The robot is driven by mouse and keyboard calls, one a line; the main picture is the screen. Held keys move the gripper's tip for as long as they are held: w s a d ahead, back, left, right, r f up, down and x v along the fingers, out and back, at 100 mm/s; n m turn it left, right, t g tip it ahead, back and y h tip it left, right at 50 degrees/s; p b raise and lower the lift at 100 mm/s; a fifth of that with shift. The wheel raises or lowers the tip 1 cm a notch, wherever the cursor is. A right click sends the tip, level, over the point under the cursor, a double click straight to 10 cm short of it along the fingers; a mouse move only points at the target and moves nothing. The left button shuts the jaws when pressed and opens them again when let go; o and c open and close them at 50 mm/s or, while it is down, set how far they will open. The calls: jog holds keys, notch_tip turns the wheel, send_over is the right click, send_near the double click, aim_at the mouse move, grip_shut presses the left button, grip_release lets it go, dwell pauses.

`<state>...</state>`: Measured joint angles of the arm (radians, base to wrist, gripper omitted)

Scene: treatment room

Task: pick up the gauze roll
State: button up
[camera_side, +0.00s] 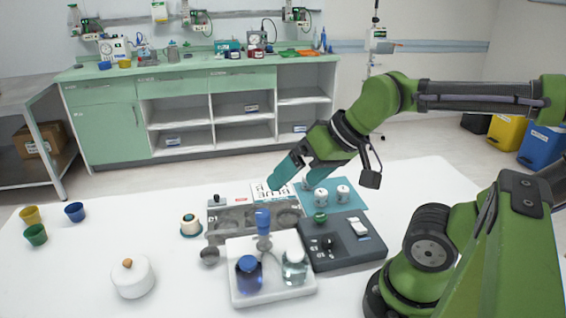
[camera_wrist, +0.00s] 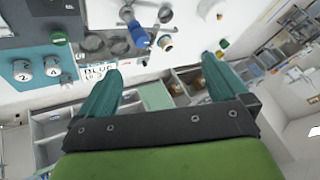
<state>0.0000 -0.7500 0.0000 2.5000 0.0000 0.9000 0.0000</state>
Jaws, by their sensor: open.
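The gauze roll appears to be the small cream roll (camera_side: 190,225) with a brown-orange centre, upright on a teal round base on the white table, left of centre in the side view. In the wrist view it shows small (camera_wrist: 166,42), near the top middle, beyond and between my fingertips. My gripper (camera_side: 289,183) has teal fingers, spread apart with nothing between them. It is above the far part of the table, right of the roll and clear of it. The fingers also show in the wrist view (camera_wrist: 160,68).
A white tray (camera_side: 272,296) holds bottles nearer the camera. A white lidded jar (camera_side: 132,279) and several coloured cups, including a green cup (camera_side: 36,235), stand left. A dark grey tray (camera_side: 345,259) lies right.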

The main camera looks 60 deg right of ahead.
jog(key=c, duration=0.6)
jog(key=shift+o, duration=0.2)
